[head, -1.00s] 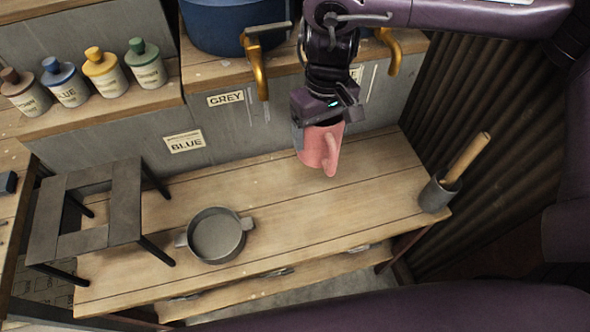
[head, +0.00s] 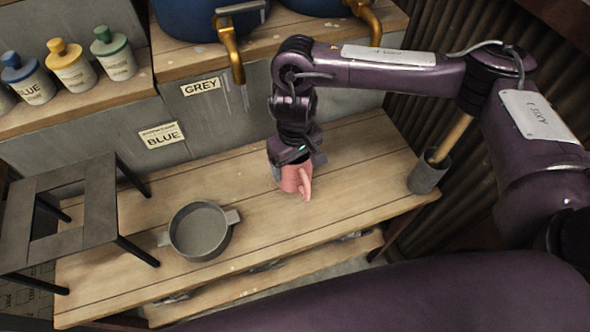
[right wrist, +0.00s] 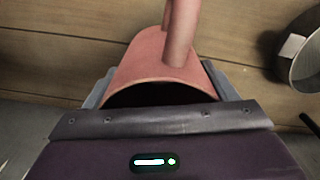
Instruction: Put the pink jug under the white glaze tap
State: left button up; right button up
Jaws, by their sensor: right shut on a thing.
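The pink jug (head: 297,181) is in the head view, above the middle of the wooden bench (head: 340,200). My right gripper (head: 289,160) is shut on it, with one finger on each side in the right wrist view (right wrist: 158,88). The jug's dark mouth faces the wrist camera and its handle points away from the gripper. I cannot tell whether its base touches the bench. Two brass taps, a left one (head: 233,55) and a right one (head: 368,22), hang from blue tubs. No white label is readable; my right arm covers part of the wall. My left gripper is out of view.
A grey two-handled pan (head: 201,232) sits left of the jug, and a black stool-like stand (head: 70,195) is further left. A grey pot with a wooden handle (head: 428,174) stands at the bench's right end. GREY (head: 200,87) and BLUE (head: 162,135) labels mark the wall.

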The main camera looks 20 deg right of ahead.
jog(key=shift+f+b, duration=0.35)
jog(key=shift+f, duration=1.05)
jog(key=shift+f, duration=0.15)
jog(key=o, duration=1)
